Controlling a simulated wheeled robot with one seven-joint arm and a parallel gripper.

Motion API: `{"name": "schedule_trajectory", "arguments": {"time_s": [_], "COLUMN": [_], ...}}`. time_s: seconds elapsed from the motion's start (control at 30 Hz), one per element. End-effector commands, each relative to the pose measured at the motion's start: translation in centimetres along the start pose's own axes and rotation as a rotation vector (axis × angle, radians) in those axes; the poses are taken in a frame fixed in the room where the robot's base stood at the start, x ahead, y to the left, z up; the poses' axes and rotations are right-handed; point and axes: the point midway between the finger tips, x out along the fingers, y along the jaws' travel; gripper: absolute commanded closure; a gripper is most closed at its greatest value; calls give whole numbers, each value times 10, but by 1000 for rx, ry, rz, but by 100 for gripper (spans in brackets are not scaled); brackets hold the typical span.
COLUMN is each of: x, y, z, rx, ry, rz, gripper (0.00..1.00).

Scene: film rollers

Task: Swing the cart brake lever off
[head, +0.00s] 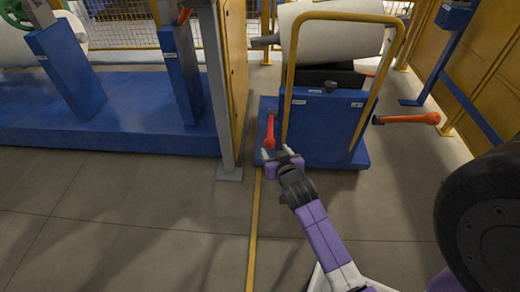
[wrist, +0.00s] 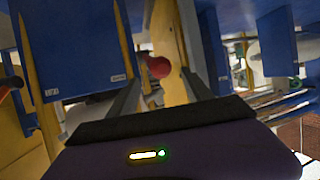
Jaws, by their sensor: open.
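The blue cart (head: 325,130) stands ahead with a yellow push frame (head: 398,30) and a white roll on top. A red-handled lever (head: 270,131) hangs steeply down at its left side. A second lever with an orange-red grip (head: 410,118) sticks out nearly level at its right side. The frames do not show which is the brake lever. My gripper (head: 279,157) is open just below the left lever. In the wrist view, a round red lever end (wrist: 158,67) shows between and beyond my open fingers; I cannot tell if they touch it.
A grey post (head: 220,90) and a long blue machine base (head: 100,115) stand left of the cart. Yellow cabinets with a blue frame (head: 460,85) stand right. A dark wheel-like round thing (head: 490,225) fills the lower right. The floor at lower left is clear.

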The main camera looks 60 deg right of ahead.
Motion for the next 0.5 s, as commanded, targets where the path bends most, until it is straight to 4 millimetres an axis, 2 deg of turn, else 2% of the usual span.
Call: {"name": "schedule_trajectory", "arguments": {"time_s": [0.5], "x": [66], "y": [-1], "z": [1], "rx": [5], "ry": [0], "rz": [-1], "gripper": [41]}}
